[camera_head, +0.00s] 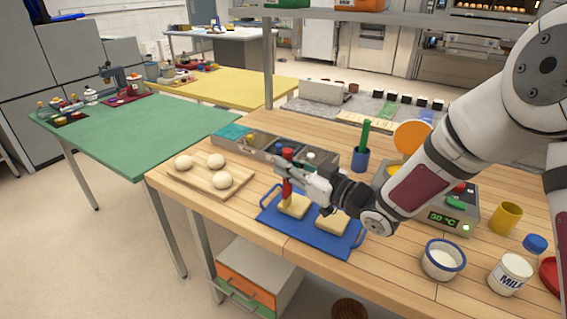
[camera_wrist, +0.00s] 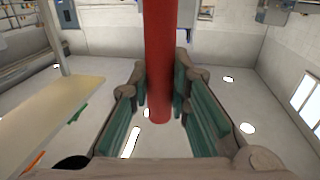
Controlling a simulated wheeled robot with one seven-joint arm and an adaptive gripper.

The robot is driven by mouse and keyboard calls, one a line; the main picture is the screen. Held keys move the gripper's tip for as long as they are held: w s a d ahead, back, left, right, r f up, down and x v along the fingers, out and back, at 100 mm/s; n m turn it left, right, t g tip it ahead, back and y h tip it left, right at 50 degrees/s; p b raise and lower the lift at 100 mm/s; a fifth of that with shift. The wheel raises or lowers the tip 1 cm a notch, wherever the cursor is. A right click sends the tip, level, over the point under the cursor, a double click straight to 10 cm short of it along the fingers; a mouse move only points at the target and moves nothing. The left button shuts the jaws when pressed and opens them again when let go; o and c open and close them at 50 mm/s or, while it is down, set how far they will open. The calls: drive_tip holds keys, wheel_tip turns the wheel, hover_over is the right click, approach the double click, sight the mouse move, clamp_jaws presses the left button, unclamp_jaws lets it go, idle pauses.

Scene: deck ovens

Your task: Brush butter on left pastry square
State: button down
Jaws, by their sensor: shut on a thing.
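The left pastry square (camera_head: 296,208) and the right pastry square (camera_head: 333,224) lie on a blue tray (camera_head: 344,246) on the wooden table. My gripper (camera_head: 288,171) is shut on a red-handled brush (camera_head: 287,190), held roughly upright above the left pastry square. The brush's lower end meets the left part of that square in the picture; I cannot tell whether it touches. The wrist view shows the red handle (camera_wrist: 160,60) between the green-padded fingers (camera_wrist: 162,105). The bristles are not clear in either view.
A board (camera_head: 202,179) with dough balls is at the left. A metal container row (camera_head: 262,145) and a blue cup (camera_head: 360,159) stand behind. A heater reading 50 °C (camera_head: 455,215), a white-blue bowl (camera_head: 443,260) and a milk jar (camera_head: 510,274) are at the right.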

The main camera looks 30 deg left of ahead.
drive_tip(key=v, duration=0.3)
drive_tip(key=shift+w+d, duration=0.25)
drive_tip(key=shift+d, duration=0.2)
drive_tip(key=shift+w, duration=0.15)
drive_tip(key=shift+w, duration=0.3)
drive_tip(key=shift+a, duration=0.2)
drive_tip(key=b+x, duration=0.1)
drive_tip(key=x, duration=0.1)
drive_tip(key=s+b+x, duration=0.1)
drive_tip(key=x, duration=0.2)
drive_tip(key=shift+a+r, duration=0.1)
idle(0.7)
